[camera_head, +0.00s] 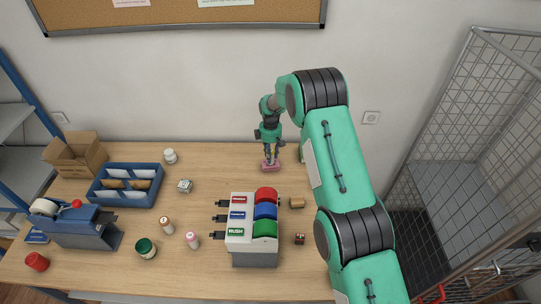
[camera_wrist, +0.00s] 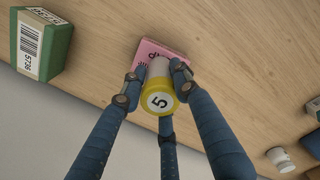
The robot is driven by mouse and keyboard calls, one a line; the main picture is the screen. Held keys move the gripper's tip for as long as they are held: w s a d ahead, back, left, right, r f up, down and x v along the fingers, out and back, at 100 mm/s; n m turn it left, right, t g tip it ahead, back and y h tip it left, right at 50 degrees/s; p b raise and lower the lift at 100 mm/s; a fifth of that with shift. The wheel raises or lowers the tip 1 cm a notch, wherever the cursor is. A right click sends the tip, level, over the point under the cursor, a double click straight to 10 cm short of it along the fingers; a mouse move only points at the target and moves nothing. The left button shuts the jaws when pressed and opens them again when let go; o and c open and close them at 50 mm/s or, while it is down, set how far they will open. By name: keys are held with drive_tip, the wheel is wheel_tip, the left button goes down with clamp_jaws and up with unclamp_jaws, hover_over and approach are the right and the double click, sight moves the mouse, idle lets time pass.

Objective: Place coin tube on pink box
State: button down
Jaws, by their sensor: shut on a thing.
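The coin tube (camera_wrist: 160,92) shows in the wrist view as a pale cylinder with a yellow end cap marked 5. My gripper (camera_wrist: 157,76) has its blue fingers closed around it. The pink box (camera_wrist: 150,48) lies flat on the wooden counter just beyond the tube, which covers part of it and its lettering. In the head view the pink box (camera_head: 271,168) is at the back middle of the counter, and my gripper (camera_head: 270,152) points down right over it. The tube is hard to make out there. I cannot tell whether it touches the box.
A green box with a barcode label (camera_wrist: 42,48) stands close by, partly behind my arm in the head view. A stamp rack (camera_head: 252,232) stands nearer the front. A blue tray (camera_head: 127,198), a tape dispenser (camera_head: 85,228) and small jars are to the left.

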drive_tip(key=shift+f, duration=0.15)
drive_tip(key=c, duration=1.3)
unclamp_jaws()
drive_tip(key=shift+r, duration=0.2)
drive_tip(key=shift+r+b, duration=0.55)
drive_tip(key=shift+r, duration=5.45)
